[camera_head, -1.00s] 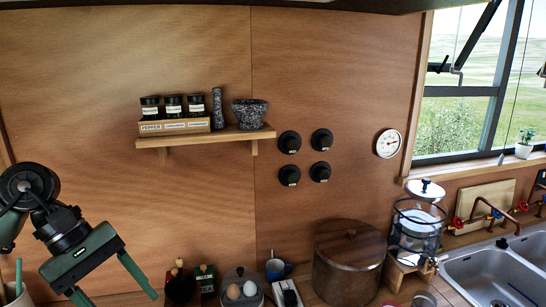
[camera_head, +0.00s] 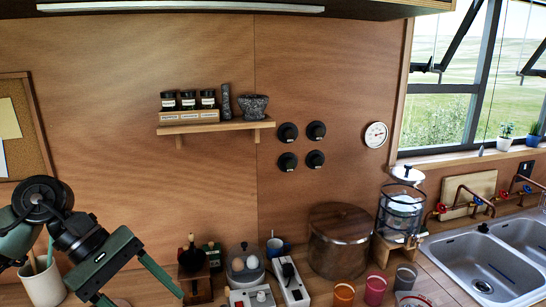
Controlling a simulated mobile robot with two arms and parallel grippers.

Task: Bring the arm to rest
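My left arm comes in at the lower left, and its green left gripper (camera_head: 142,283) is open, with its two fingers spread apart and nothing between them. It hangs in front of the counter, left of the dark wooden grinder (camera_head: 194,272). My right arm and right gripper do not show.
A counter (camera_head: 345,292) runs along the bottom, with a large lidded pot (camera_head: 338,248), an egg holder (camera_head: 245,268), cups (camera_head: 375,289) and a double sink (camera_head: 485,268). A spice shelf (camera_head: 215,126) is on the wall. A utensil holder (camera_head: 43,283) stands beside my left arm.

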